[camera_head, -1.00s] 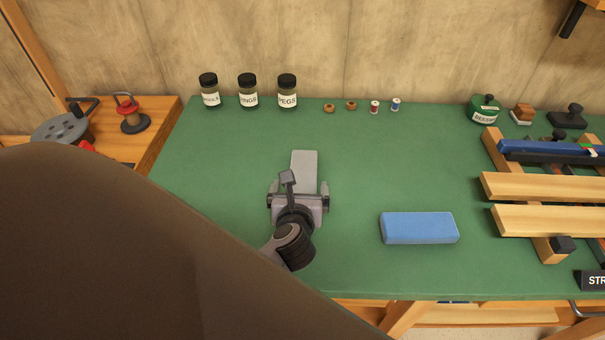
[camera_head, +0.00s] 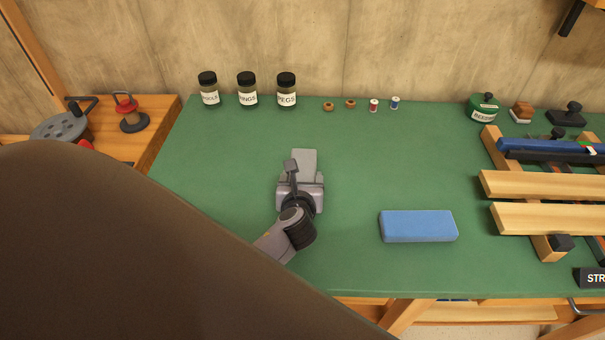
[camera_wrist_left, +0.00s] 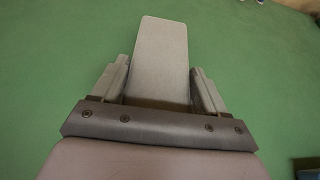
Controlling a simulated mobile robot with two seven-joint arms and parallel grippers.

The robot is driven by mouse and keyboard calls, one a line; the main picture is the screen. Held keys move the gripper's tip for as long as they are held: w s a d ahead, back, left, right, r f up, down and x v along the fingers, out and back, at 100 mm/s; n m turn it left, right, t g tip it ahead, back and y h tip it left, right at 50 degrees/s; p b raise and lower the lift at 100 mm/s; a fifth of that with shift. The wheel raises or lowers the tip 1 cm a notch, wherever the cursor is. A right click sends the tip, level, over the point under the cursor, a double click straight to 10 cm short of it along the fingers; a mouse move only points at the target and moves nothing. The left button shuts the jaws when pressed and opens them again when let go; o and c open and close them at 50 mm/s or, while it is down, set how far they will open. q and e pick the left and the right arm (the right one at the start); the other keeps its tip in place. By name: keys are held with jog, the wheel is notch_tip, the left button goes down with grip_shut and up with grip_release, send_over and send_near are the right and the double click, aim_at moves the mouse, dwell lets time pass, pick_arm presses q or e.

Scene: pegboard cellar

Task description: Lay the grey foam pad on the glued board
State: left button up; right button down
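The grey foam pad (camera_head: 304,161) is a long flat light-grey piece over the green table, left of centre. It also shows in the left wrist view (camera_wrist_left: 161,55), running lengthwise out from between the fingers. My left gripper (camera_head: 301,184) is at the pad's near end, with a finger close against each long side; it appears shut on the pad. Its fingers also show in the left wrist view (camera_wrist_left: 161,75). The pad's near end is hidden by the gripper. Pale wooden boards (camera_head: 545,218) lie on a rack at the right; I cannot tell which is glued. My right gripper is not in view.
A blue block (camera_head: 418,226) lies between the gripper and the rack. Jars (camera_head: 247,91), small rings and spools stand along the back. A green tin (camera_head: 483,108) is at back right. The green tabletop (camera_head: 400,160) is clear in the middle.

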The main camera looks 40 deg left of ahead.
aim_at(302, 180)
pick_arm(q)
jog(key=shift+c, duration=0.4)
jog(key=shift+r, duration=0.1)
jog(key=shift+r, duration=0.55)
notch_tip(302, 180, up, 19)
jog(key=s+d+f+m+t+h, duration=0.2)
jog(key=s+d+f+m+h, duration=0.2)
jog(key=d, duration=0.5)
jog(key=s+m+h, duration=0.2)
jog(key=s+h, duration=0.1)
jog(key=shift+f, duration=0.3)
